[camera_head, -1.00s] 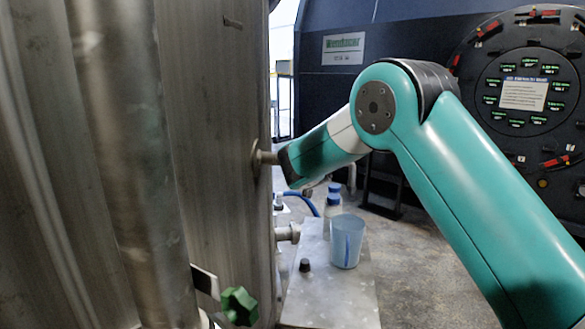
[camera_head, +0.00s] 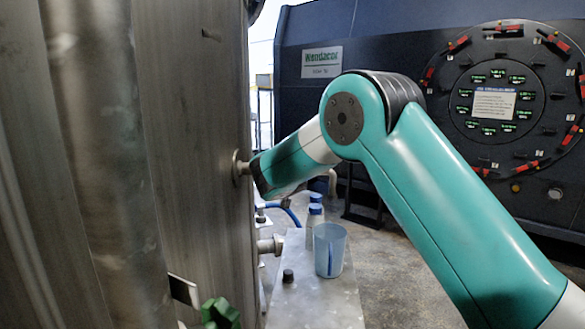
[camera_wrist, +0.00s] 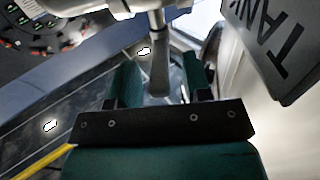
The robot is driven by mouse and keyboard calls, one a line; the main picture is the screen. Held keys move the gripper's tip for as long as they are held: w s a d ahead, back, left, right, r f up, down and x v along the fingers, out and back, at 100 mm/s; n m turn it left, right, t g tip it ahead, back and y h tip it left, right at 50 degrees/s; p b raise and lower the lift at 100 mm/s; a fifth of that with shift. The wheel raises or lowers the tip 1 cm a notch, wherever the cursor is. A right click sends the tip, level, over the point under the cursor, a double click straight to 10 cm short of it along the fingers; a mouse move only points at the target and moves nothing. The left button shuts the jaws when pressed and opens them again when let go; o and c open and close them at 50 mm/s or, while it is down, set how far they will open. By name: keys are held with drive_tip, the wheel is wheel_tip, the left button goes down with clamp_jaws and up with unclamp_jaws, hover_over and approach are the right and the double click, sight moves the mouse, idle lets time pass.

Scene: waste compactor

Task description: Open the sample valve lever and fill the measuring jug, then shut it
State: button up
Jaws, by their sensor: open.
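The measuring jug (camera_head: 330,250) is a pale blue translucent cup, standing upright on a metal shelf (camera_head: 318,305) beside the tank. In the wrist view my gripper (camera_wrist: 158,78) is open. A grey metal lever-like bar (camera_wrist: 158,62) hangs down between its two green fingers, with a gap on either side. I cannot tell for sure whether this is the sample valve lever. In the head view my arm hides the gripper and whatever is at its tip. A short pipe stub (camera_head: 270,245) sticks out of the tank near the jug.
The large metal tank (camera_head: 190,150) fills the left side. White bottles with blue caps (camera_head: 314,215) and a small dark knob (camera_head: 288,276) are on the shelf near the jug. A green handwheel (camera_head: 220,314) is at the lower front. A tank sign (camera_wrist: 280,45) is close on the right in the wrist view.

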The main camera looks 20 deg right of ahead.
drive_tip(key=b+v, duration=0.4)
drive_tip(key=v, duration=1.2)
drive_tip(key=shift+s+b, duration=0.3)
